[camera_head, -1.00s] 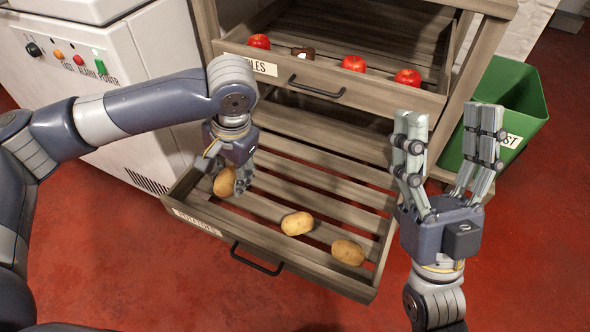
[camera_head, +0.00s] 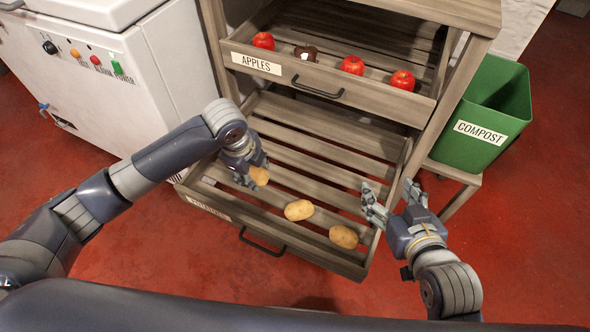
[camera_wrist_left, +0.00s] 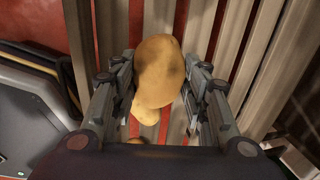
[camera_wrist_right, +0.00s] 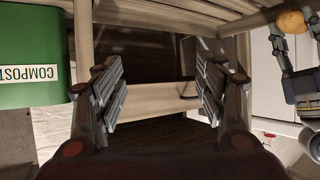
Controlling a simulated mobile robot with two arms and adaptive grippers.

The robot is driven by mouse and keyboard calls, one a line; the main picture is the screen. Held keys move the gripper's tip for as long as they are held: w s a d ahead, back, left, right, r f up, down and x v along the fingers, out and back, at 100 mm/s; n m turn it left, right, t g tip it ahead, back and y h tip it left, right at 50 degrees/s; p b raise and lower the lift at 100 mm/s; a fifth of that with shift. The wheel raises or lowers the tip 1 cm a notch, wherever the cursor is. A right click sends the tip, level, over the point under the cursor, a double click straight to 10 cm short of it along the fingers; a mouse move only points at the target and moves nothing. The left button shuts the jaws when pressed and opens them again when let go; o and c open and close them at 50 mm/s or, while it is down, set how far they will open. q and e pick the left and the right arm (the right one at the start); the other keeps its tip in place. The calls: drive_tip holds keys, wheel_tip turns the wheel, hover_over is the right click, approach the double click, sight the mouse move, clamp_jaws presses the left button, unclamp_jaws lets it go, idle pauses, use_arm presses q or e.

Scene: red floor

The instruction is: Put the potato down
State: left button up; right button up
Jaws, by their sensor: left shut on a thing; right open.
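A potato (camera_head: 259,175) is in my left gripper (camera_head: 248,176), over the left part of the open potatoes drawer (camera_head: 215,201). In the left wrist view the potato (camera_wrist_left: 158,72) sits between both fingers, with drawer slats behind it. I cannot tell whether it touches the slats. Two more potatoes lie in the drawer, one near the middle (camera_head: 299,210) and one towards the front right (camera_head: 343,237). My right gripper (camera_head: 389,192) is open and empty by the drawer's right side. In the right wrist view its fingers (camera_wrist_right: 160,92) are apart with nothing between them.
The apples drawer (camera_head: 325,82) above is open, holding red apples (camera_head: 351,65) and a dark brown item (camera_head: 305,53). A green compost bin (camera_head: 487,110) stands right. A white machine (camera_head: 125,75) stands left. The potatoes drawer's back is clear.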

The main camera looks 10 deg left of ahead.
use_arm(q)
drive_tip(key=shift+f, duration=0.35)
drive_tip(key=b, duration=0.3)
hover_over(260, 196)
drive_tip(key=s+x, duration=0.1)
drive_tip(key=x, duration=0.4)
drive_tip(key=f, duration=0.3)
drive_tip(key=f+b, duration=0.1)
drive_tip(key=shift+s+a+f, duration=0.2)
drive_tip(key=shift+s+a, duration=0.05)
drive_tip(key=shift+s, duration=0.15)
use_arm(e)
wheel_tip(260, 196, up, 19)
drive_tip(key=a+t+y, duration=0.2)
drive_tip(key=t+y, duration=0.1)
drive_tip(key=t, duration=0.7)
drive_tip(key=shift+w+a+f+n+t+y, duration=0.15)
drive_tip(key=shift+w+a+n+t+y, duration=0.15)
drive_tip(key=shift+w+a+t+y, duration=0.1)
use_arm(q)
drive_tip(key=shift+f, duration=0.1)
drive_tip(key=o, duration=1.1)
use_arm(e)
drive_tip(key=shift+w+f, duration=0.1)
drive_tip(key=shift+f, duration=0.1)
